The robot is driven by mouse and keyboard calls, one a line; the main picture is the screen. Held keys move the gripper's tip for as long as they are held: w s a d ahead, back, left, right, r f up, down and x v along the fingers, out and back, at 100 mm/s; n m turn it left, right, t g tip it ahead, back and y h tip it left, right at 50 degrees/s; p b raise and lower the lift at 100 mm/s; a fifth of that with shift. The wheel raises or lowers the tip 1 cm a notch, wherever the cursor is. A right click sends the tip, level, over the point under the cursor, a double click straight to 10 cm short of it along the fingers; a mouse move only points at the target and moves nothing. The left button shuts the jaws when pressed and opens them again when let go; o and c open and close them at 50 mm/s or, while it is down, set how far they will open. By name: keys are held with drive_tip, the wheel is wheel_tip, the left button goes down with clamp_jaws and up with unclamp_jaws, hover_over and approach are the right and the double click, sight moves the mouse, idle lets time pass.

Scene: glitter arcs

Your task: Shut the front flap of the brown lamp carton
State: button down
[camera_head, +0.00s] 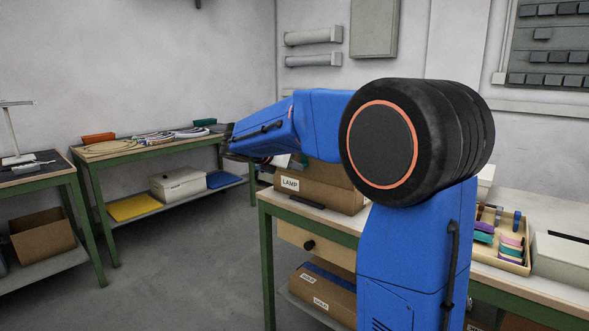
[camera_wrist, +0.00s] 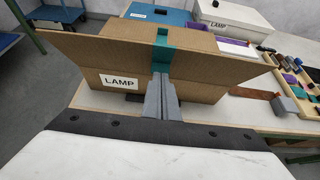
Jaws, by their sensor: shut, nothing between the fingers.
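The brown lamp carton (camera_head: 322,197) stands on the workbench in the head view, partly hidden by my blue arm. In the wrist view, the carton (camera_wrist: 195,93) has a white LAMP label on its front. Its broad front flap (camera_wrist: 115,52) stands raised, wider at its upper edge, with a teal strip at its middle. A second brown panel shows behind it. My gripper (camera_wrist: 161,88) is shut and empty, in front of the flap's middle. I cannot tell whether the fingers touch it. In the head view my arm hides the flap and the fingertips.
A blue box (camera_wrist: 158,15) and a white LAMP box (camera_wrist: 243,23) stand behind the carton. A tray (camera_head: 514,262) of coloured items lies to the right on the bench. A second bench (camera_head: 150,150) is at the left, with open floor (camera_head: 190,255) between.

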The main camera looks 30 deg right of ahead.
sight(304, 156)
drive_tip(key=shift+d+r, duration=0.15)
drive_tip(key=d+r+y, duration=0.1)
drive_tip(key=y, duration=0.1)
drive_tip(key=w+d+r+g+y, duration=0.1)
drive_tip(key=d+r+g+y, duration=0.1)
drive_tip(key=d+y, duration=0.1)
drive_tip(key=shift+w+d+y, duration=0.1)
drive_tip(key=shift+w+y, duration=0.2)
drive_tip(key=w+d+f+g+y, duration=0.1)
drive_tip(key=w+d+f+y, duration=0.1)
drive_tip(key=d, duration=0.3)
drive_tip(key=w+d+f+g+y, duration=0.1)
drive_tip(key=w+d+f+y, duration=0.1)
drive_tip(key=d, duration=0.4)
drive_tip(key=shift+d+y, duration=0.25)
drive_tip(key=shift+y, duration=0.25)
drive_tip(key=shift+w+d+f, duration=0.1)
drive_tip(key=shift+f, duration=0.2)
idle(1.4)
idle(0.7)
